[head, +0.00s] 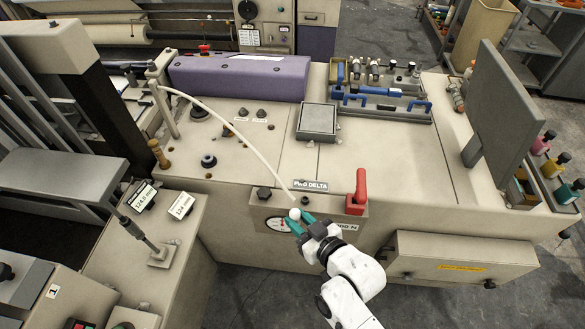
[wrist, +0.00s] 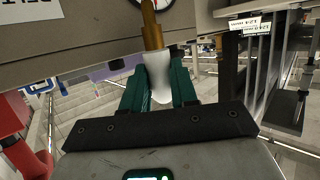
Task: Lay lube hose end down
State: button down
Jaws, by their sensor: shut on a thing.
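The lube hose (head: 235,133) is a thin cream tube. It arcs from a post at the back left of the machine top down to my gripper (head: 297,222) at the machine's front edge. My gripper's green fingers are shut on the white hose end (head: 294,213). In the wrist view the white hose end (wrist: 158,72) sits between the green fingers of my gripper (wrist: 160,85), with a brass-coloured tip (wrist: 151,32) projecting beyond them. The hose end is held in front of the machine's front panel, close to a round gauge (head: 277,224).
A red lever (head: 357,192) stands just right of my gripper. A grey square box (head: 317,121) and a tray of blue-handled tools (head: 383,101) are on the machine top. The cream surface (head: 240,170) between knobs has bare room. A grey screen (head: 505,115) rises at the right.

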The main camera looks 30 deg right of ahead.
jog(key=f, duration=0.1)
jog(key=s+f+m+h, duration=0.1)
jog(key=f+m+h, duration=0.1)
jog(key=shift+s+d, duration=0.3)
jog(key=shift+f, duration=0.1)
